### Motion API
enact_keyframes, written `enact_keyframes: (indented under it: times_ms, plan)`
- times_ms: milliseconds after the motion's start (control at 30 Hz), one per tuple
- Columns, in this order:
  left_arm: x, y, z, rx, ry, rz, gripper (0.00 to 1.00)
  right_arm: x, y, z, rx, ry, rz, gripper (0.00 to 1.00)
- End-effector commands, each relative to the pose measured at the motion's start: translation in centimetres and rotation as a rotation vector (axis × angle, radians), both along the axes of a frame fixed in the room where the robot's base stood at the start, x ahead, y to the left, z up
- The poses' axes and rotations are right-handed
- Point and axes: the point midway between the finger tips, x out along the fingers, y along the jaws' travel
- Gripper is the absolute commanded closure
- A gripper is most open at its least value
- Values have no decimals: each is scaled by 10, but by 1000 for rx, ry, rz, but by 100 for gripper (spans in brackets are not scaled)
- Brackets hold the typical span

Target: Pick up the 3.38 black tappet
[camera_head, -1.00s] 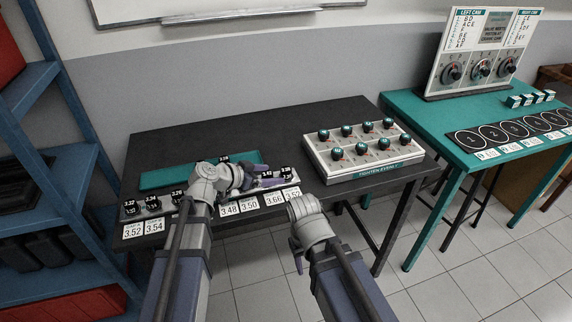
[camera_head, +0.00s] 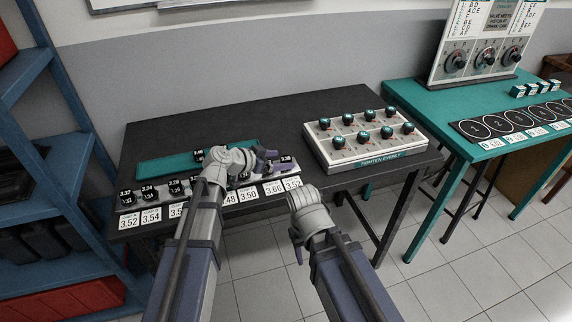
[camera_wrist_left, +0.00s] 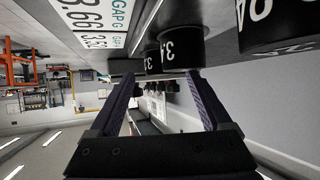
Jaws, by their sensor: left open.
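A row of black tappets with white numbers stands in a light rack (camera_head: 160,203) along the front of the dark table. The rightmost tappet (camera_head: 286,160) seems to read 3.38, but the print is small. My left gripper (camera_head: 268,160) is open at the right end of the row, just left of that tappet, and covers some neighbours. In the left wrist view, my open fingers (camera_wrist_left: 163,78) have a black tappet (camera_wrist_left: 182,48) just beyond their tips; its number is cut off. Nothing is visibly gripped. My right gripper (camera_head: 297,250) is mostly hidden behind its own wrist.
White number cards (camera_head: 250,196) line the front edge below the rack. A teal mat (camera_head: 165,168) lies behind it. A white box with teal-topped knobs (camera_head: 365,163) stands at the right. The table's back (camera_head: 240,120) is clear. Blue shelving (camera_head: 75,130) is at the left.

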Motion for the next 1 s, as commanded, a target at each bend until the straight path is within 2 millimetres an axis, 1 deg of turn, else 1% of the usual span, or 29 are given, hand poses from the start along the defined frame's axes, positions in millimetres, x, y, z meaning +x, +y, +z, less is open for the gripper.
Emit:
enact_keyframes:
  times_ms: [33,200,433,467,1000]
  plan:
    - [7,-7,-8,1,-1,-3,18,0,0,-8,0,0,0,50]
    - [19,-22,-18,-1,-1,-2,18,0,0,-18,0,0,0,50]
    - [19,-23,-16,-1,-1,0,18,0,0,-16,0,0,0,50]
    - [19,-23,-16,-1,-1,0,20,0,0,-16,0,0,0,50]
    - [19,-23,-16,0,0,-1,81,0,0,-16,0,0,0,50]
